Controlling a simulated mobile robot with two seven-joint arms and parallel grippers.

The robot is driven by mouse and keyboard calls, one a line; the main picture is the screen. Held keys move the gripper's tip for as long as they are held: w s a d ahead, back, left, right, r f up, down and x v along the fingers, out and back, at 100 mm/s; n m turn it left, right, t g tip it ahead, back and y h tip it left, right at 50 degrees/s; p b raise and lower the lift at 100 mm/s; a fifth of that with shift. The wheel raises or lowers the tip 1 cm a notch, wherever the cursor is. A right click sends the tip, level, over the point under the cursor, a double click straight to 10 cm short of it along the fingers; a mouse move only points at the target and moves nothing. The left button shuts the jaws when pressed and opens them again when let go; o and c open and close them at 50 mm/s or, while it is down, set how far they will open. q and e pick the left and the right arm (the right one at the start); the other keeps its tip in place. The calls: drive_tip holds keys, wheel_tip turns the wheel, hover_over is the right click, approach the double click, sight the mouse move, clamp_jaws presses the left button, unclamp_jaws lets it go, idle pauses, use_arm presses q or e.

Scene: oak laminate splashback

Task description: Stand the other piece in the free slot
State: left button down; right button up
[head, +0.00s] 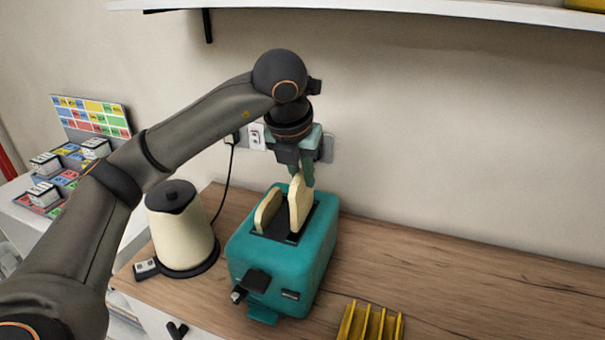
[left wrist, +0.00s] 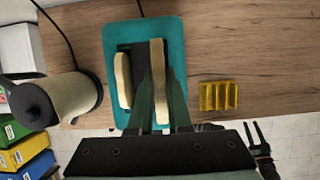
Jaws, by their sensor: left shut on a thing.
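The teal toaster (head: 300,262) stands on the wooden counter; it also shows in the left wrist view (left wrist: 174,32). One bread slice (head: 267,210) stands in its left slot, seen also in the left wrist view (left wrist: 123,80). My left gripper (head: 303,180) is above the toaster, shut on the other bread slice (head: 298,205), which shows between the fingers in the left wrist view (left wrist: 158,65). This slice is upright over the right slot and higher than the first; its lower edge is hidden. My right gripper (left wrist: 256,135) is at the lower right, fingers apart and empty.
A cream kettle (head: 180,228) with a black lid stands close on the toaster's left. A yellow rack (head: 371,325) lies at the front right. A white shelf (head: 430,10) runs along the wall above.

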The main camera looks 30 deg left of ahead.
sight(302, 207)
use_arm(q)
drive_tip(key=shift+f, duration=0.1)
drive_tip(key=shift+f+b, duration=0.9)
drive_tip(key=shift+f, duration=0.05)
drive_tip(key=shift+f, duration=0.15)
idle(0.3)
drive_tip(key=shift+f+b, duration=2.3)
drive_tip(key=shift+f, duration=0.25)
drive_tip(key=c, duration=0.8)
unclamp_jaws()
